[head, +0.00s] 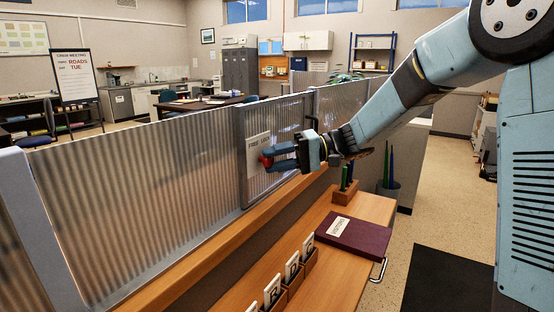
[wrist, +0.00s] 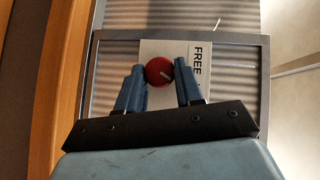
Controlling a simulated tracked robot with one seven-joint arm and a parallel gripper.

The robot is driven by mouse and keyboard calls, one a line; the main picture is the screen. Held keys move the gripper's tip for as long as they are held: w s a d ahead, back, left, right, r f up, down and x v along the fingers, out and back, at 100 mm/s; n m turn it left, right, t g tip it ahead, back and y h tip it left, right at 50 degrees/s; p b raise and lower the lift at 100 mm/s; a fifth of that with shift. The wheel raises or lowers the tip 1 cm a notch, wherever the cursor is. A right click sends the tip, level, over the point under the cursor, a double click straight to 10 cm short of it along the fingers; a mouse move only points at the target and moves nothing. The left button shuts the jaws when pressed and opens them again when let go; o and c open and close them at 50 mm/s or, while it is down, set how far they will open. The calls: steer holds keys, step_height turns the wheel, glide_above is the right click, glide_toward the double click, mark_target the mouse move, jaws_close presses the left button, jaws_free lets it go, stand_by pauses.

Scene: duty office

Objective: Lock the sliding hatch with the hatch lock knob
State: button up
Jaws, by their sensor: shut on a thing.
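The hatch lock knob (wrist: 160,71) is a round red knob with a pale line on its face, set on a white plate (wrist: 205,58) lettered "FREE" and more that I cannot read fully. My gripper (wrist: 159,73) is shut on the knob, one blue finger on each side of it. In the head view my gripper (head: 271,160) reaches the plate from the right, and only a little red of the knob shows at its fingertips. The sliding hatch (head: 281,120) is a grey-framed corrugated panel within a long translucent partition. The pale line looks slanted in the wrist view.
A wooden counter (head: 335,210) runs below the partition, with a dark red book (head: 352,236), a pen block (head: 345,192) and lettered card holders (head: 290,268). A dark bin (head: 388,188) stands behind. Open floor lies at right.

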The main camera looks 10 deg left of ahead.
steer(key=shift+f+m+g+y, duration=0.2)
steer(key=shift+m+g+y, duration=0.1)
steer(key=shift+m+y, duration=0.5)
steer(key=shift+f, duration=0.1)
steer(key=o, duration=1)
steer(key=v, duration=1.4)
steer(key=shift+w+a+f, duration=0.1)
steer(key=shift+w+f, duration=0.05)
steer(key=shift+f, duration=0.05)
